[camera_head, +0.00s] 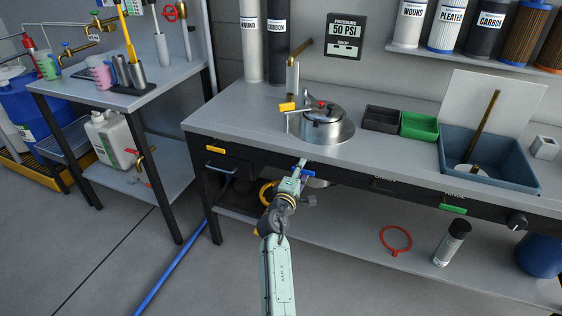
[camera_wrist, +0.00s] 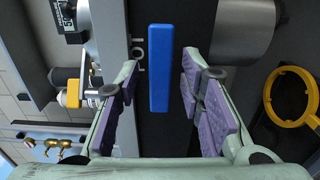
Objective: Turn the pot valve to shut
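A blue bar handle (camera_wrist: 160,68) is on the dark front panel (camera_wrist: 150,130) of the bench, next to white lettering that is partly hidden and seems to read POT. In the wrist view the bar runs up and down the picture. My gripper (camera_wrist: 160,82) is open, with one purple-padded finger on each side of the bar and clear gaps to both. In the head view my gripper (camera_head: 302,175) is at the bench front below the metal pot (camera_head: 322,128); the handle is mostly hidden there.
A yellow ring (camera_wrist: 291,97) and a grey cylinder (camera_wrist: 245,32) lie to the right in the wrist view. A yellow-handled tap (camera_head: 287,106) stands beside the pot. Green (camera_head: 419,125) and black (camera_head: 381,118) trays sit right of it. The floor in front is open.

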